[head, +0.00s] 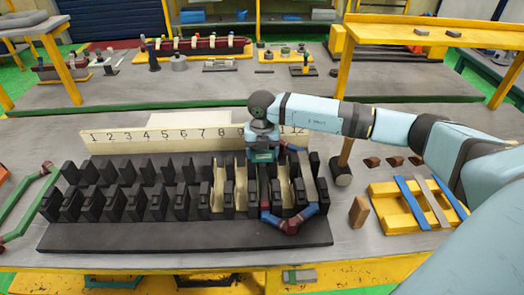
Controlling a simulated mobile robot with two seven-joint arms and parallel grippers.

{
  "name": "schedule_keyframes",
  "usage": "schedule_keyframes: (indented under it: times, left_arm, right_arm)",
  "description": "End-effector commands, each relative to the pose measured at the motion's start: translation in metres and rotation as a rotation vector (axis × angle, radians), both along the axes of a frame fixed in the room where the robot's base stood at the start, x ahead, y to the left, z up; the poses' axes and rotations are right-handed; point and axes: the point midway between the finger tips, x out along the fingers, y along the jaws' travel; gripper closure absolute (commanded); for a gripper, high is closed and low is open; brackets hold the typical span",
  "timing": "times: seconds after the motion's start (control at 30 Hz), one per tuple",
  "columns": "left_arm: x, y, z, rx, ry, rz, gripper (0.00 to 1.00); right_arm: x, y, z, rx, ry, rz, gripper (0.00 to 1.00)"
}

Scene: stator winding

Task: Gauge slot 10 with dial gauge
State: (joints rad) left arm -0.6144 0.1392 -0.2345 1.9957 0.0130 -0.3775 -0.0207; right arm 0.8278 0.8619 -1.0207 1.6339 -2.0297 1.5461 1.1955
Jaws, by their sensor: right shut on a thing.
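The black slotted stator block (190,238) lies on the bench in front of me, with a cream number board (150,143) behind it. My right gripper (262,160) points down over the right part of the block, around where slot 10 lies. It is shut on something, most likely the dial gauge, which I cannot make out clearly. Cream liners (228,198) stand in several slots on both sides of the gripper. My left gripper is not in view.
A red and blue coil (290,224) sits in the right slots, close to my gripper. A green coil (25,212) lies at left. A mallet (343,178), a brown block (359,211) and a yellow rack (391,217) with strips stand at right. A back bench holds more tools.

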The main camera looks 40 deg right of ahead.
Motion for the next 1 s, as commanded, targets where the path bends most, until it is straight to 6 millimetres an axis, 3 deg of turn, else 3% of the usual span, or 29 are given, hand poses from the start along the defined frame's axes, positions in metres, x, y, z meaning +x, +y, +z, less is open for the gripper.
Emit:
schedule_keyframes:
  times: [0.37,0.4,0.53,0.83,1.0]
  left_arm:
    - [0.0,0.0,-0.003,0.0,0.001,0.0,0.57]
    - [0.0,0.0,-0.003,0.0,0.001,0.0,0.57]
    - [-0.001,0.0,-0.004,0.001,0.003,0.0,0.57]
    - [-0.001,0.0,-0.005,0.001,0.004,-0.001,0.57]
    - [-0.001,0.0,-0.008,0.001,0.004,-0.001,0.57]
  right_arm:
    - [0.0,0.0,-0.003,0.0,0.0,0.0,0.54]
    - [0.0,0.0,-0.003,0.001,-0.001,0.0,0.28]
    - [0.0,0.0,-0.003,0.0,0.0,0.0,0.0]
    - [0.0,0.0,0.001,0.001,-0.001,0.0,0.0]
    - [0.001,0.0,0.027,0.0,-0.004,0.0,0.0]
